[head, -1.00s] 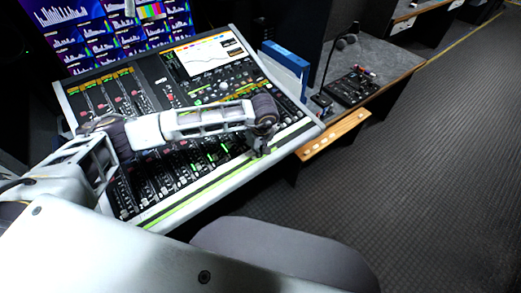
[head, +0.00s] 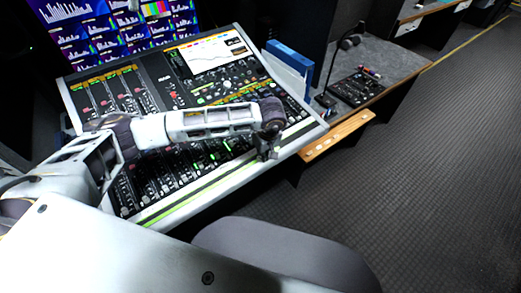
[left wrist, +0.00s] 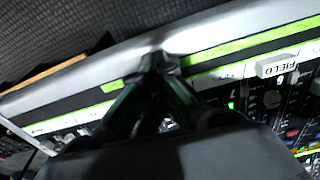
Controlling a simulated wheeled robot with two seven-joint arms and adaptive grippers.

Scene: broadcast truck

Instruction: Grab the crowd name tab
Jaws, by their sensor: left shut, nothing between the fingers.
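My left gripper (head: 264,156) is over the front edge of the mixing console (head: 240,178), near its right end. In the left wrist view its closed fingertips (left wrist: 157,62) lie over the green strip (left wrist: 230,45) along that edge, with nothing visible between them. I cannot make out a tab reading CROWD; part of the console front is hidden behind the gripper. My right gripper is not in view.
A wooden rail (head: 336,136) with small pale pieces juts out beside the console's right end. A blue binder (head: 289,57) stands behind it, and a gooseneck microphone (head: 347,43) stands on the side desk. A grey chair (head: 285,255) is in front of the console.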

